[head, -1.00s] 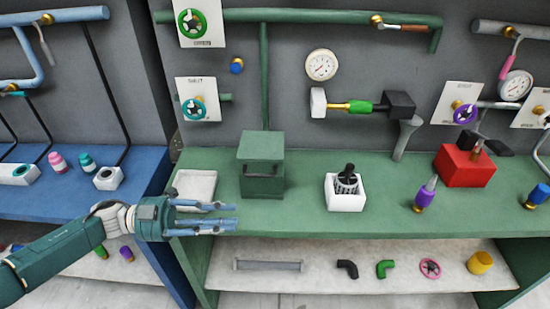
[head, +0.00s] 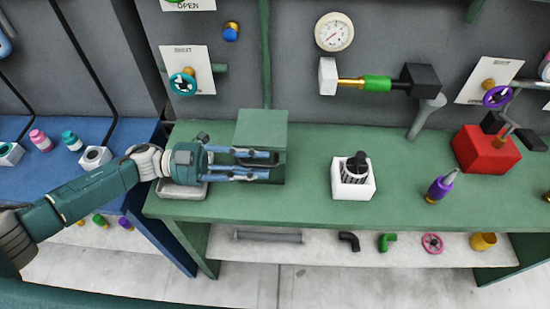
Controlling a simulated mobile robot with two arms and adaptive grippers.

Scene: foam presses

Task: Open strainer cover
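A green box (head: 262,128) with a flat top stands on the green bench, left of centre; it seems to be the strainer with its cover. The bar handle on its front is now mostly hidden behind my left gripper. My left gripper (head: 268,165) lies level in front of the box, its fingers pointing right across the box's front face. The fingers are apart with a gap between them, and I see nothing held. I cannot tell whether they touch the handle. My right gripper is not in view.
A pale tray (head: 183,191) sits under my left wrist. A white block (head: 368,187) holding a black part stands to the right, with a red box (head: 486,150) further right. A valve with a teal wheel (head: 183,83) is on the wall behind. The bench between box and block is clear.

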